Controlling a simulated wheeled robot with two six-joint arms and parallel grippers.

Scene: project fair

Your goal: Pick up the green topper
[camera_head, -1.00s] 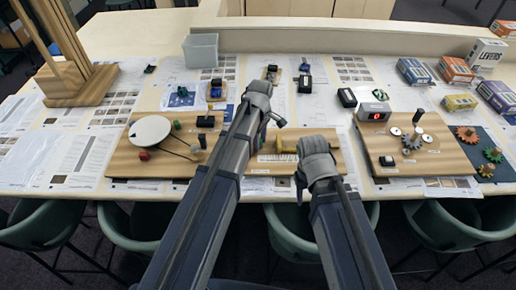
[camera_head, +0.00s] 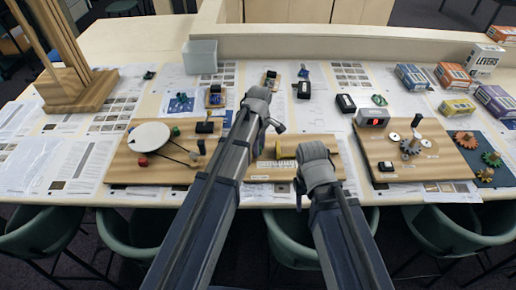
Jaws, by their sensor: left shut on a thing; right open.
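I cannot single out the green topper for certain. A small green piece (camera_head: 175,131) stands on the left wooden board (camera_head: 125,175), and a green item (camera_head: 379,100) lies behind the red-display box (camera_head: 372,117). My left gripper (camera_head: 278,127) is over the back of the middle board (camera_head: 325,142). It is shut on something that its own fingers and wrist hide. My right gripper (camera_head: 300,188) is open near the front of the middle board, with its wrist hiding part of that board.
The right board (camera_head: 445,165) carries gears, with more gears on a dark mat (camera_head: 490,150). A wooden stand (camera_head: 75,90) and a clear bin (camera_head: 200,56) stand at the back left. Boxes, including "LEVERS" (camera_head: 485,58), stand at the right. Green chairs (camera_head: 440,225) line the front edge.

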